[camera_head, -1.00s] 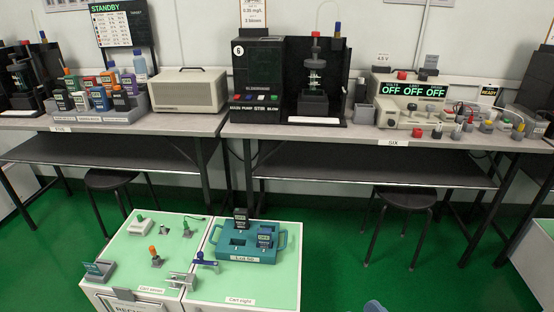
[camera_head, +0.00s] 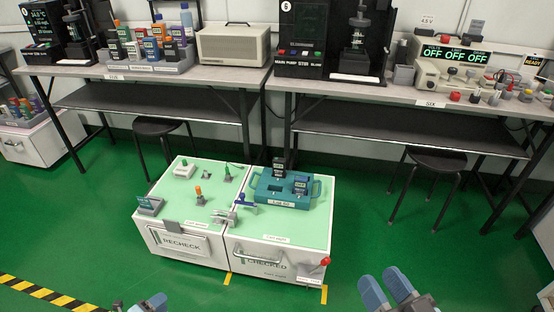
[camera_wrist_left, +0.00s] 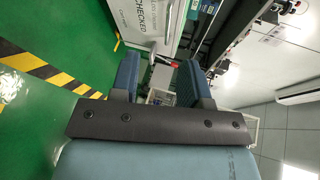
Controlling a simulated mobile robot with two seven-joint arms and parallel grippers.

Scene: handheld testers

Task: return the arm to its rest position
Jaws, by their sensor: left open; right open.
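My left gripper (camera_head: 143,304) shows only in part at the bottom edge of the head view, over the green floor. In the left wrist view its two blue fingers (camera_wrist_left: 158,78) stand apart with nothing held between them. My right gripper (camera_head: 388,290) is at the bottom of the head view, right of the cart. Its blue-grey fingers are apart and empty. Both grippers are clear of the cart and benches in the head view. Most of both arms is out of view.
A white cart with a green top (camera_head: 282,243) stands ahead, carrying a teal tray (camera_head: 268,198) with dark testers and several small fittings. Benches with instruments (camera_head: 233,45) run behind it, with stools (camera_head: 431,159) below. Green floor (camera_head: 90,230) is open around the cart.

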